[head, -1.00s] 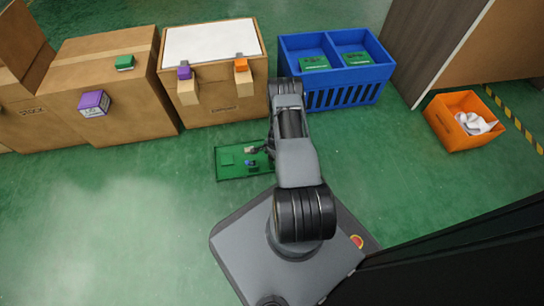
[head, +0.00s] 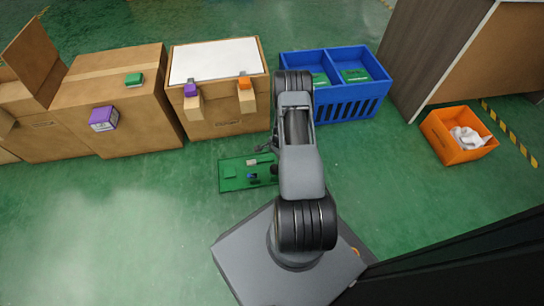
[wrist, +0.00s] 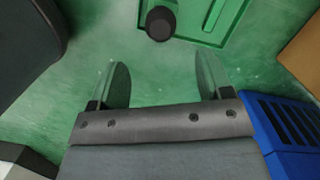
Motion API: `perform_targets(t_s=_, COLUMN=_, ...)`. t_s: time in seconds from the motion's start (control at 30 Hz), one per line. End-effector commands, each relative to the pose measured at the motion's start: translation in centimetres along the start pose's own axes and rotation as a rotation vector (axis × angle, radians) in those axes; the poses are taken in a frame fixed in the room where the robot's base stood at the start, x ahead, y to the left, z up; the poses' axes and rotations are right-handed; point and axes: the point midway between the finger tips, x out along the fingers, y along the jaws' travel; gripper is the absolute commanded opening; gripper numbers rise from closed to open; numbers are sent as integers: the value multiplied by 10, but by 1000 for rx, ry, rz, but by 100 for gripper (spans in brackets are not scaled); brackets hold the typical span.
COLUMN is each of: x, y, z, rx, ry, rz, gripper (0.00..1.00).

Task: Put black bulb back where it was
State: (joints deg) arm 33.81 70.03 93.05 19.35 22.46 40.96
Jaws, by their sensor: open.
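The black bulb (wrist: 160,24) shows at the top of the wrist view, overlapping the near edge of the green board (wrist: 211,22). I cannot tell whether it rests on the board or is raised above it. In the head view the board (head: 232,184) lies on the floor, partly hidden by my arm, and a dark spot at its right edge may be the bulb. My gripper (wrist: 163,77) is open, with nothing between its two fingers. The bulb is beyond the fingertips, roughly in line with the gap.
A blue two-part crate (head: 345,108) with green boards inside stands behind, right of my arm. A cardboard box with a white top (head: 217,110) and other boxes (head: 120,115) stand left. An orange bin (head: 455,150) with white items is far right. Floor at left is clear.

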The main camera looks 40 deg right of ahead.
Motion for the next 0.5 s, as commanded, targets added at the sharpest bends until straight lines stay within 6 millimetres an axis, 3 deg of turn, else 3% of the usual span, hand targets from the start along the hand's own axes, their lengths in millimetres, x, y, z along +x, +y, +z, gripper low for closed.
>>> perform_targets(t_s=0.13, x=-40, y=-16, z=12, rx=-88, ry=12, rz=-17, gripper=72)
perform_targets(t_s=0.23, x=-90, y=-33, z=36, rx=-227, ry=27, rz=-34, gripper=72)
perform_targets(t_s=0.37, x=-170, y=-43, z=84, rx=-474, ry=55, rz=-53, gripper=72)
perform_targets(t_s=0.5, x=-248, y=-31, z=141, rx=-749, ry=93, rz=-68, gripper=72)
